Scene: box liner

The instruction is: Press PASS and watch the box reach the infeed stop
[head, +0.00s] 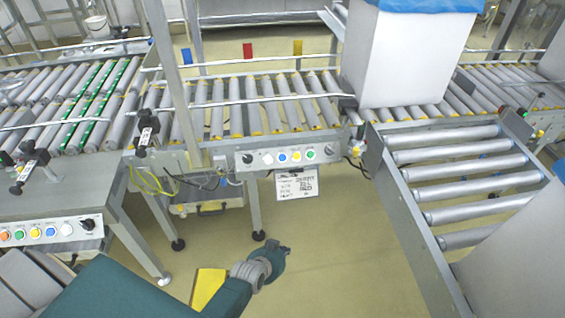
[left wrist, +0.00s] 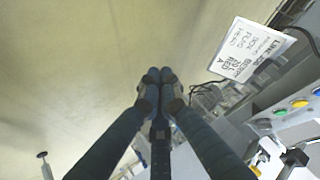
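A tall white box (head: 410,60) with a blue liner over its top stands on the roller conveyor (head: 225,121), right of centre. A grey button panel (head: 290,168) is on the conveyor's front side, with white, blue, yellow and green buttons and dark knobs. I cannot read which is PASS. In the left wrist view the panel (left wrist: 284,118) shows at the right. My left gripper (head: 283,252) hangs over the floor, below and apart from the panel. Its fingertips (left wrist: 160,76) are together with nothing seen between them. My right gripper is not in view.
A paper sign (head: 298,184) hangs under the panel; it also shows in the left wrist view (left wrist: 250,48). A second panel (head: 45,233) is at the lower left. A roller branch (head: 465,172) extends at the right.

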